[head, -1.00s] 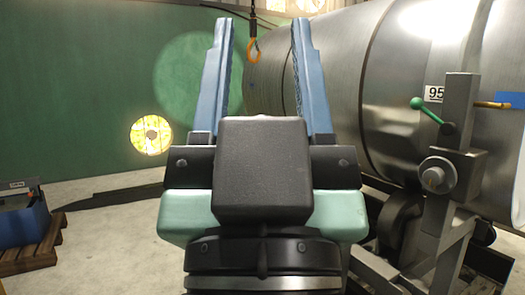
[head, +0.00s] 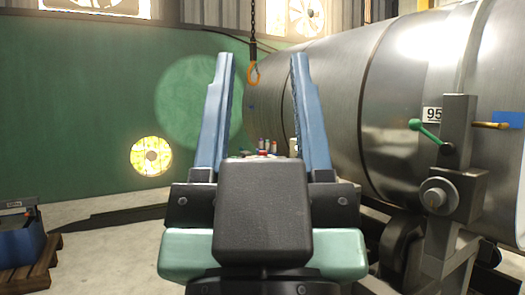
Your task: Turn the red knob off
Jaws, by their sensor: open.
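My gripper (head: 262,56) is open and empty in the middle of the head view, its two blue fingers pointing up and away from me. Between the fingers, just above the dark gripper body, a few small red and pale parts (head: 266,148) show in the distance. They are too small and too covered by my gripper to tell whether one is the red knob. No red knob shows clearly elsewhere.
A large steel drum (head: 400,100) fills the right side, with a stand bearing a green-handled lever (head: 425,130) in front. An orange hook (head: 253,72) hangs behind the fingers. A blue box (head: 20,245) on a pallet (head: 38,270) stands at the lower left. Floor near it is open.

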